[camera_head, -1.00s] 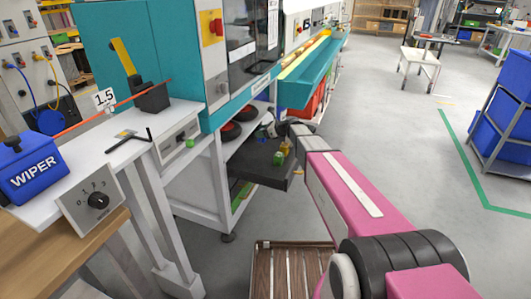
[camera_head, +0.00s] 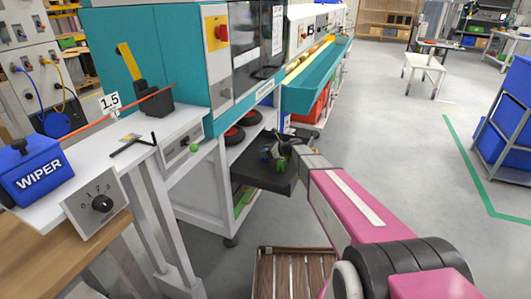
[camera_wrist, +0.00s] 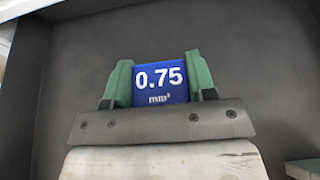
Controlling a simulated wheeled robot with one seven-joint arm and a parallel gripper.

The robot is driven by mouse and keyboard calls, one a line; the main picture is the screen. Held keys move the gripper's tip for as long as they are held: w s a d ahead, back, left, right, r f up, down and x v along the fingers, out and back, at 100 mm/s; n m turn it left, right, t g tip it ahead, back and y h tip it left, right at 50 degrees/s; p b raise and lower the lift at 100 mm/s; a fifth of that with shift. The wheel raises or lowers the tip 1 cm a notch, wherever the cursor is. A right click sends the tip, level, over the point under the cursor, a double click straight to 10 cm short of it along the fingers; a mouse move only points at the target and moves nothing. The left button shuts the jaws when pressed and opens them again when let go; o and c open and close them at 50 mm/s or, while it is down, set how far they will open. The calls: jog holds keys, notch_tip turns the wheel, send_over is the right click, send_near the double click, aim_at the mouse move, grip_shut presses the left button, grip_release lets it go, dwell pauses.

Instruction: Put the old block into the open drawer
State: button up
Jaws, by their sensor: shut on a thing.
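My gripper (camera_wrist: 160,80) has green fingertips and is shut on a blue block (camera_wrist: 160,92) marked "0.75 mm²", one finger on each side. The dark grey drawer (camera_wrist: 250,45) fills the wrist view around the block, with its side wall at the left. In the head view the open drawer (camera_head: 262,180) sticks out from under the machine bench. My gripper (camera_head: 272,160) is over it there, small and partly covered by my wrist. I cannot tell whether the block touches the drawer floor.
A white bench (camera_head: 165,135) at the left carries a blue "WIPER" box (camera_head: 38,175), a black hex key and a "1.5" tag (camera_head: 110,102). A teal trough (camera_head: 315,88) lies above and behind the drawer. The floor at the right is clear up to blue bins (camera_head: 500,130).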

jog(key=shift+f, duration=0.1)
jog(key=o, duration=0.9)
jog(key=shift+o, duration=0.2)
jog(key=shift+d+r, duration=0.1)
jog(key=shift+r, duration=0.1)
jog(key=v, duration=1.1)
jog(key=shift+s+d, duration=0.15)
jog(key=shift+d, duration=0.2)
jog(key=shift+r, duration=0.1)
